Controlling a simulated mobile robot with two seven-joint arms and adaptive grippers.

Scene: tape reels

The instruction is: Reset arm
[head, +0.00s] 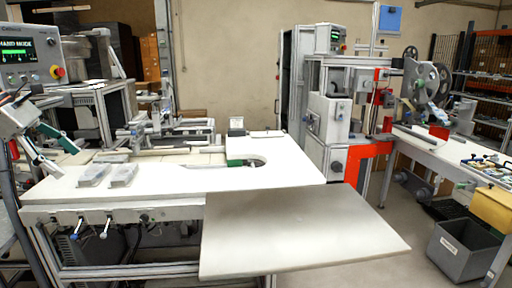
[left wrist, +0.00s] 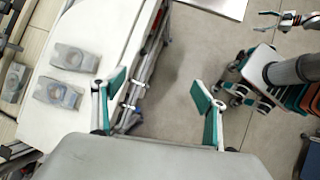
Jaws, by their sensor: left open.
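My left gripper (head: 48,150) is at the left of the head view, beside and above the left end of the white table. In the left wrist view its two green-and-white fingers (left wrist: 160,103) are spread wide with nothing between them. Below the gap is bare grey floor next to the table edge. A second gripper (left wrist: 272,20), which looks like my right one, shows small at the top right of the left wrist view. Its jaw state is too small to tell, and I cannot make it out in the head view.
The white table (head: 190,180) carries two grey moulded parts (head: 93,175) near its left front edge. A pale flat panel (head: 290,232) juts out in front. A machine with a large reel (head: 427,80) stands at the right. A grey bin (head: 462,250) is on the floor.

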